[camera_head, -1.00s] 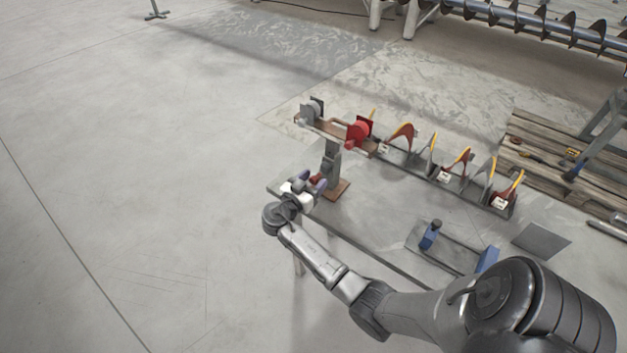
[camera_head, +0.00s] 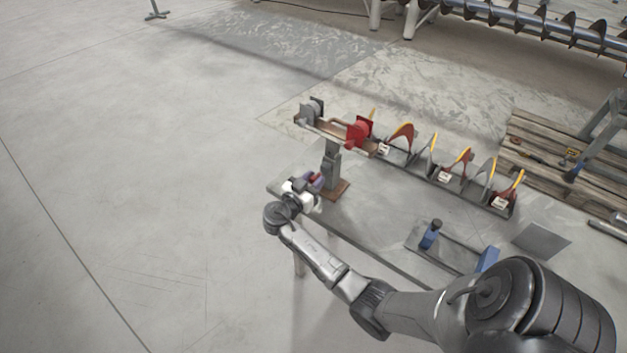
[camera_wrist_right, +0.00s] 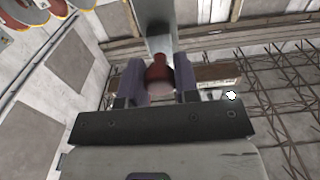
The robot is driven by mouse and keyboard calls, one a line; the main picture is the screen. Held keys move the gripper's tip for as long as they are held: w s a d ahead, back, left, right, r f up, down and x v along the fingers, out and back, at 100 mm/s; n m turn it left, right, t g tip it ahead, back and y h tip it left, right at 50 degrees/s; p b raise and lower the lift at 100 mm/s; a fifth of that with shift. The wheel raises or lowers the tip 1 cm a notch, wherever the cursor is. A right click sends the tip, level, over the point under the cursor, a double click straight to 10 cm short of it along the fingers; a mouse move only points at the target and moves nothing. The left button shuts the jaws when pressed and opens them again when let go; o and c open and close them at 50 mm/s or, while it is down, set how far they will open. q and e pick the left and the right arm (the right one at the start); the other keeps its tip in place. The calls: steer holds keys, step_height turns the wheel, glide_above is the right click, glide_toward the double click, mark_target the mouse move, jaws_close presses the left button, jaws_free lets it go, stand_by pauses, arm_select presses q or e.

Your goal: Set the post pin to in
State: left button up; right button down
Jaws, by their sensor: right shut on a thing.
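The positioner's grey post (camera_head: 331,160) stands upright on a brown base plate (camera_head: 338,190) at the far left end of the table. In the right wrist view the post (camera_wrist_right: 158,18) rises behind a dark red, round-ended post pin (camera_wrist_right: 158,76). My right gripper (camera_head: 314,182) is at the near left side of the post. In the right wrist view its two purple-grey fingers (camera_wrist_right: 159,82) are closed on both sides of the red pin. How deep the pin sits in the post is hidden. My left gripper does not show.
The positioner's beam with a grey holder (camera_head: 312,110) and a red holder (camera_head: 360,131) sits atop the post. A rack of auger flights (camera_head: 452,166) runs along the table's far side. A blue-ended fixture (camera_head: 431,236) stands nearer. Open floor lies left.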

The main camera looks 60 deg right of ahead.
steer(key=shift+s+d+f+b, duration=0.1)
steer(key=shift+d+f+b, duration=0.15)
steer(key=shift+d+b, duration=0.75)
steer(key=shift+b, duration=0.05)
steer(key=shift+r, duration=0.2)
steer(key=c, duration=1.2)
jaws_free()
steer(key=o, duration=0.4)
steer(key=shift+d, duration=0.15)
steer(key=shift+c, duration=0.2)
steer(key=shift+a, duration=0.2)
